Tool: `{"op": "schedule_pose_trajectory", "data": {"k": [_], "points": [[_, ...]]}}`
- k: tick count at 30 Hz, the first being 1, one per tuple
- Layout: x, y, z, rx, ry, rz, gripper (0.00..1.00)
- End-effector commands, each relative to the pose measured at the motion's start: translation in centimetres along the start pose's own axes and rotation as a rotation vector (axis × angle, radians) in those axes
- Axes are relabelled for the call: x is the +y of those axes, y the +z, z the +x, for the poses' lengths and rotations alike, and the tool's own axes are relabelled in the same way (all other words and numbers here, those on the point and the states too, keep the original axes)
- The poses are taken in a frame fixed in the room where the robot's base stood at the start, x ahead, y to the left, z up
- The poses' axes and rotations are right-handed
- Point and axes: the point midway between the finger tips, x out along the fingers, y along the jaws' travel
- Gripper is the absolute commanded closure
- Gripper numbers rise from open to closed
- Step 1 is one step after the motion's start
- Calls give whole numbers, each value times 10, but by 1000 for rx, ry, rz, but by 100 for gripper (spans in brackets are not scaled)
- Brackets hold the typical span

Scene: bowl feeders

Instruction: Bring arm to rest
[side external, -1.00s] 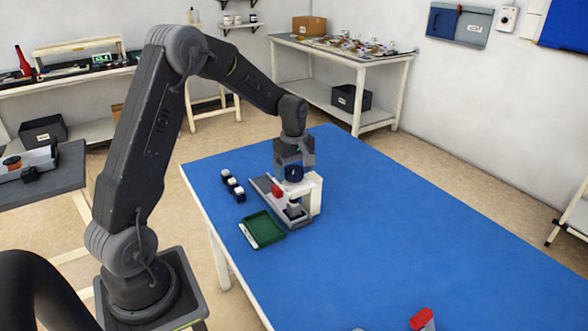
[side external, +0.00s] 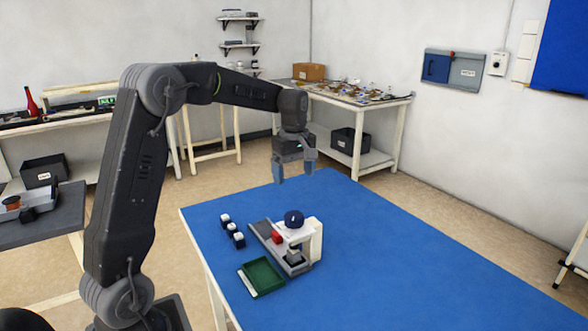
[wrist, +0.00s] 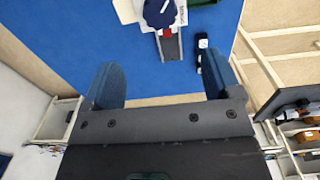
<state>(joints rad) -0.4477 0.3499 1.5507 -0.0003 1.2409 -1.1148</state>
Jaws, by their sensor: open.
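My gripper (side external: 294,172) is open and empty, raised well above the far end of the blue table (side external: 400,260). In the wrist view its two blue-grey fingers (wrist: 163,84) stand wide apart with nothing between them. The white and grey feeder fixture (side external: 306,232) stands on the table below my gripper and nearer the camera. It carries a dark blue round part (side external: 293,218) on top and a red block (side external: 277,237) on its side. The fixture's ramp also shows in the wrist view (wrist: 170,48).
Several small dark blocks with white tops (side external: 232,229) stand left of the fixture. A green tray (side external: 262,277) lies in front of it. A side bench (side external: 385,100) with a box and parts stands behind. The table's right side is clear.

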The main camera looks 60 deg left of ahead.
Motion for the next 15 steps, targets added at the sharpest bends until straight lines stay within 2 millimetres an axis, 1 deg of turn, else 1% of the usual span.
{"op": "schedule_pose_trajectory", "data": {"k": [3, 12, 15], "points": [[0, 0, -7, 1, 1, 0, 16], [0, 0, -8, 0, 0, 0, 16], [-2, 6, -12, 5, 10, 26, 16]]}}
